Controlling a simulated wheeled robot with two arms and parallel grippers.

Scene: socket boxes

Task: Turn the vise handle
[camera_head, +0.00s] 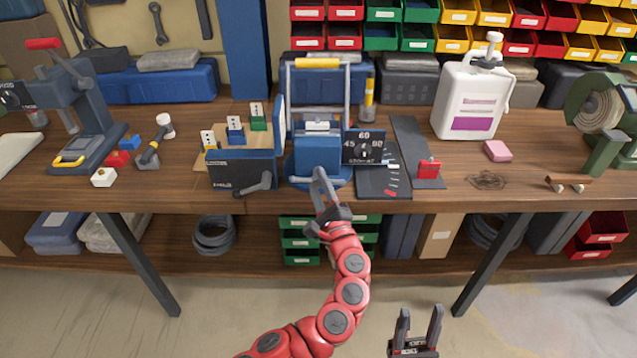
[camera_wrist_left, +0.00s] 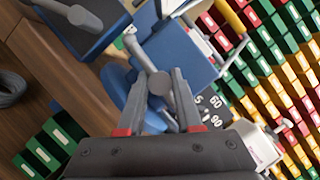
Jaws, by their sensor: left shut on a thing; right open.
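A blue vise-like fixture (camera_head: 316,160) stands at the middle of the bench's front edge. Its grey handle (camera_wrist_left: 144,56) ends in a round knob, seen clearly in the left wrist view. My left gripper (camera_head: 321,182) has come up from below in front of the fixture. Its fingers, also in the left wrist view (camera_wrist_left: 160,98), are shut on the handle at the knob and partly hide it in the head view. My right gripper (camera_head: 418,322) is open and empty, low in front of the bench, with its fingers pointing up.
A dark blue box with a grey crank (camera_head: 255,185) stands close left of the fixture. A 45-60-90 dial panel (camera_head: 364,147) is close on the right. A red block (camera_head: 428,169) and a white jug (camera_head: 466,100) are farther right. The floor in front is clear.

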